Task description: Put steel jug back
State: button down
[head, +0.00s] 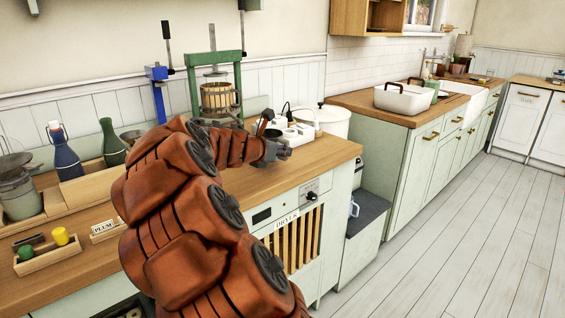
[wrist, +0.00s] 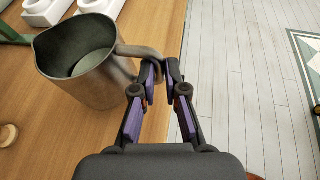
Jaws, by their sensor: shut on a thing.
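The steel jug (wrist: 100,82) is a grey metal jug with an open top and a side handle, at the upper left of the wrist view. My gripper (wrist: 161,75) is shut on the jug's handle, at the right side of the jug. The jug looks upright over the wooden counter; I cannot tell whether its base touches it. In the head view my gripper (head: 277,150) is above the right end of the counter, and I cannot make out the jug clearly there.
White fittings (head: 296,132) and a white pot (head: 331,122) stand behind my gripper. A green press (head: 216,95) and blue tool (head: 157,88) stand at the back. Bottles (head: 66,158) are at left.

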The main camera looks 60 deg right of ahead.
jog(key=shift+d+f+b, duration=0.1)
jog(key=shift+f+b, duration=0.25)
jog(key=shift+f, duration=1.4)
jog(key=c, duration=1.2)
grip_release()
jog(key=shift+f, duration=0.1)
jog(key=shift+w+a+r, duration=0.1)
jog(key=shift+a+r, duration=0.15)
jog(key=shift+a, duration=0.1)
jog(key=v, duration=1.1)
jog(key=shift+a+p, duration=0.15)
jog(key=shift+p, duration=0.15)
